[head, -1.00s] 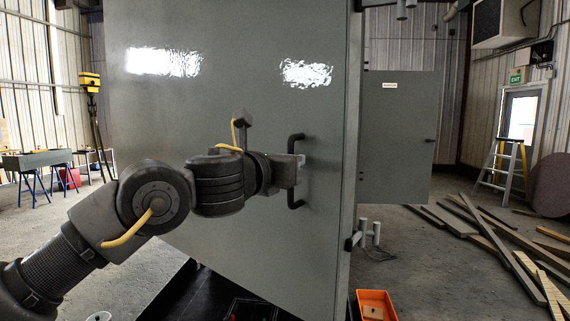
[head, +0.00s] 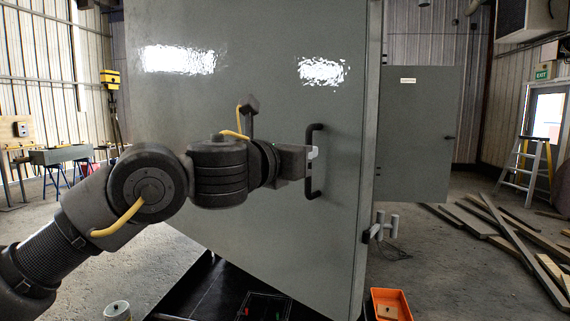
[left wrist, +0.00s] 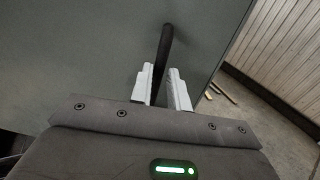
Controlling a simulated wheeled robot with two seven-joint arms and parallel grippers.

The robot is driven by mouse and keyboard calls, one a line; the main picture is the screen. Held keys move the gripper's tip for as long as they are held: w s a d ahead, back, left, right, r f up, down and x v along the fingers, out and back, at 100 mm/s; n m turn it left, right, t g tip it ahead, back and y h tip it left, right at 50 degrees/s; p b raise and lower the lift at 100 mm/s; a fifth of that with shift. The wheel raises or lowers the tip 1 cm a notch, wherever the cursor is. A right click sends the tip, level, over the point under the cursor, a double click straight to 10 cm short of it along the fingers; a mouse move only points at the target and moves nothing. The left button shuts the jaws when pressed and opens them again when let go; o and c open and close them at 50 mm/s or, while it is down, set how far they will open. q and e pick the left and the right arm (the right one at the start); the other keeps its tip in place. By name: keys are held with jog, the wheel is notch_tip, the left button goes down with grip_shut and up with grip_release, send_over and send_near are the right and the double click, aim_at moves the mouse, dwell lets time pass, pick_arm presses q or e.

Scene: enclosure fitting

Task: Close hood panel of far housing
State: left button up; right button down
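A large grey panel (head: 270,110) fills the middle of the head view, standing upright. It has a black bar handle (head: 318,185) near its right edge. My left gripper (head: 313,153) is at this handle. In the left wrist view the handle (left wrist: 166,42) runs between the two pale fingers of the left gripper (left wrist: 161,75), which look closed in on it with little gap. The panel's face (left wrist: 90,50) also shows there. The panel hides most of what is behind it. My right gripper is not in view.
A smaller grey panel (head: 412,125) with a white label stands behind at right. An orange bin (head: 390,304) is on the floor by the near panel's lower right. Loose planks (head: 515,240) and a stepladder (head: 525,160) are farther right. Floor at left is mostly clear.

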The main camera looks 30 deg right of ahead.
pick_arm(q)
jog(key=b+v, duration=0.2)
jog(key=v, duration=0.6)
